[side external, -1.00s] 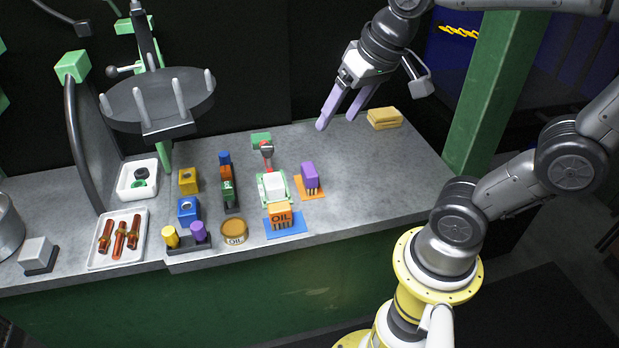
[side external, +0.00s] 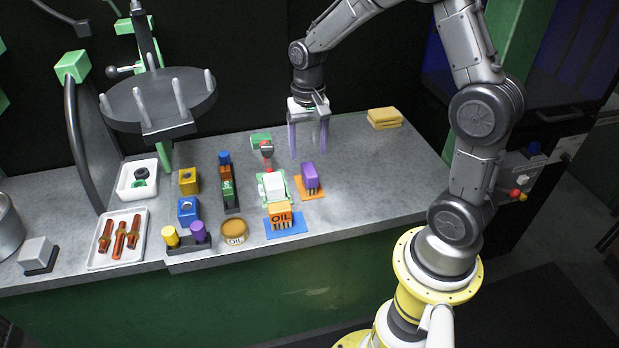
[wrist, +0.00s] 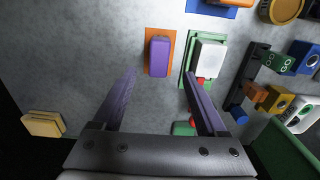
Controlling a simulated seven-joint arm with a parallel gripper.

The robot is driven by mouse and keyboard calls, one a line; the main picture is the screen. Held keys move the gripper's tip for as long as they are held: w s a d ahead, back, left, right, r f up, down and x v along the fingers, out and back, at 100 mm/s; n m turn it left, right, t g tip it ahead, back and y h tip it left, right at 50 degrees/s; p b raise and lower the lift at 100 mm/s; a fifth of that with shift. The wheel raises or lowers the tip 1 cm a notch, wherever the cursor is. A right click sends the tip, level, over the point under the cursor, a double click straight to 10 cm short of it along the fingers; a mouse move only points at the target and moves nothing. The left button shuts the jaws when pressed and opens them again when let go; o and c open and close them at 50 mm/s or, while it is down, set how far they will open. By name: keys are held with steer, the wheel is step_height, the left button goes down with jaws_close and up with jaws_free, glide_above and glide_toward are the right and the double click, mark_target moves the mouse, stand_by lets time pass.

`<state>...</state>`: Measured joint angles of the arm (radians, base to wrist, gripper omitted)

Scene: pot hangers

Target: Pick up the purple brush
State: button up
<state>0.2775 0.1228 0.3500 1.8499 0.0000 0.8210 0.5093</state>
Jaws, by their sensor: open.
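The purple brush (side external: 310,174) stands on a flat orange mat (side external: 312,194) on the grey workbench, with dark bristles below its purple top. In the wrist view the purple brush (wrist: 158,57) lies ahead of my fingers, a little left of the middle. My gripper (side external: 308,150) points straight down above the bench, behind the brush. Its two purple fingers are wide apart with nothing between them. The gripper in the wrist view (wrist: 160,88) is also open and empty.
A white block in a green tray (side external: 272,187) with a red-handled part stands just left of the brush. Yellow sponges (side external: 384,118) lie at the back right. The bench right of the brush is clear.

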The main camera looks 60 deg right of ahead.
mark_target(309, 169)
steer(key=f, duration=0.8)
steer(key=shift+s+f, duration=0.2)
steer(key=shift+f, duration=0.15)
jaws_close()
